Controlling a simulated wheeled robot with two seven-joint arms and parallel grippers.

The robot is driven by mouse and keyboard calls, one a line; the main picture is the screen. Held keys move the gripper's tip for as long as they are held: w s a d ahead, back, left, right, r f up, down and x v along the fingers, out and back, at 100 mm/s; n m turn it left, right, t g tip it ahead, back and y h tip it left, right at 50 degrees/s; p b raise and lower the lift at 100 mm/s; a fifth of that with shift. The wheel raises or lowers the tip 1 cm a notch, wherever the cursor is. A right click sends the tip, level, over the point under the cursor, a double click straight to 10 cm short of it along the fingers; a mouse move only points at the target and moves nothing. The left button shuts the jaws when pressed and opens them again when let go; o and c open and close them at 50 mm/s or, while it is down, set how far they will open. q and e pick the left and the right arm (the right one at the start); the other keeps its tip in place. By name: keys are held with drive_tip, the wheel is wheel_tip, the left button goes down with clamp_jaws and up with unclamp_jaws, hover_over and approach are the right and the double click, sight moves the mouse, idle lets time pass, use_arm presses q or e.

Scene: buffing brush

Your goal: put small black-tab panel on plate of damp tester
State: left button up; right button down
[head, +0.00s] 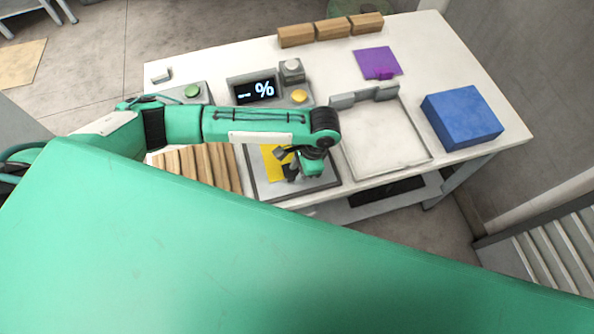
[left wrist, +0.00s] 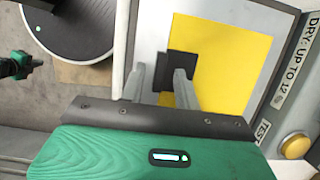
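A yellow panel (head: 270,163) with a black tab lies on the grey-framed plate (head: 262,190) of the damp tester, in front of its display (head: 255,90). In the left wrist view the yellow panel (left wrist: 225,60) lies flat on the pale plate (left wrist: 150,30), with the black tab (left wrist: 180,57) near its left edge. My left gripper (head: 287,164) is above the panel, its fingers pointing down. In the left wrist view its fingers (left wrist: 160,75) are apart, with a gap between them; the right finger overlaps the tab. Contact cannot be told. A green-and-black part of mine, perhaps the right gripper (left wrist: 18,66), shows at the left edge.
A yellow button (head: 299,96) and a grey knob (head: 291,68) sit beside the display. Wooden slats (head: 200,168) lie left of the plate. A white tray (head: 385,140), a blue block (head: 461,118) and a purple panel (head: 378,62) are to the right. Wooden blocks (head: 332,29) line the back.

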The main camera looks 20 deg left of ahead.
use_arm(q)
drive_tip(key=b+v, duration=0.2)
drive_tip(key=v, duration=0.9)
drive_tip(key=shift+s+f, duration=0.1)
drive_tip(key=shift+f, duration=0.05)
